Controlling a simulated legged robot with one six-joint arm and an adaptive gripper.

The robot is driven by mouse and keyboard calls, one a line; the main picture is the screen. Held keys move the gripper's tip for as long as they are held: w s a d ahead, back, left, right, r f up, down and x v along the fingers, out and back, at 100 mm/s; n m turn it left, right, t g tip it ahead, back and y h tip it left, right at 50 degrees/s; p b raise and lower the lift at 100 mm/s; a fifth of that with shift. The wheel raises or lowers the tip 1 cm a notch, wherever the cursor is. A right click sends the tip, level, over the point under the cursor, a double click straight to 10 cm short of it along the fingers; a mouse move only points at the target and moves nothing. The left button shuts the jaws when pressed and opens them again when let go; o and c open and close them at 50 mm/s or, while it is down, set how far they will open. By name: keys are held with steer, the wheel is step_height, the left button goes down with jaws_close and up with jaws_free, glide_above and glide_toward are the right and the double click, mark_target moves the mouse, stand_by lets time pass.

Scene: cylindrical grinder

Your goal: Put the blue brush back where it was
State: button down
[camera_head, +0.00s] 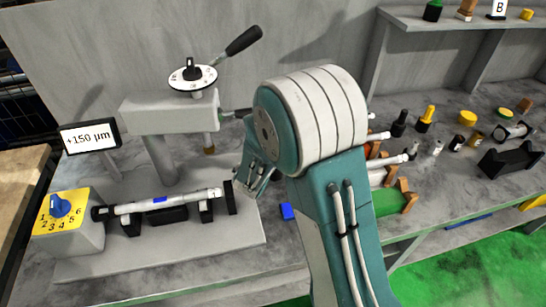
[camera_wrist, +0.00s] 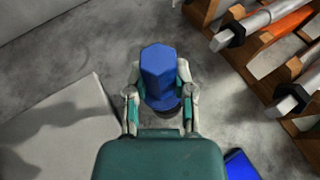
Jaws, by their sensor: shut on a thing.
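The blue brush (camera_wrist: 158,72) stands between the fingers of my gripper (camera_wrist: 160,108) in the wrist view. I see its blue six-sided handle from above, with a dark part below it. My gripper is shut on it. In the head view my gripper (camera_head: 256,182) points down over the grey worktop, just right of the grinder's base plate, and the brush is hidden there. I cannot tell whether the brush touches the worktop.
A flat blue piece (camera_head: 287,211) lies close by on the worktop. The grinder base plate (camera_head: 180,248) is to the left. Wooden racks (camera_wrist: 234,35) with shafts stand to the right. Several small bottles and stamps, and a black stand (camera_head: 510,160), are further right.

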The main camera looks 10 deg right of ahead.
steer(key=f, duration=0.3)
steer(key=shift+w+d+f, duration=0.2)
steer(key=shift+d, duration=0.15)
steer(key=shift+d+f, duration=0.15)
steer(key=shift+a+f, duration=0.25)
steer(key=shift+a, duration=0.05)
steer(key=shift+f, duration=0.2)
steer(key=shift+c, duration=2.4)
jaws_free()
steer(key=shift+d, duration=0.2)
steer(key=shift+a+r, duration=0.1)
steer(key=shift+r, duration=0.05)
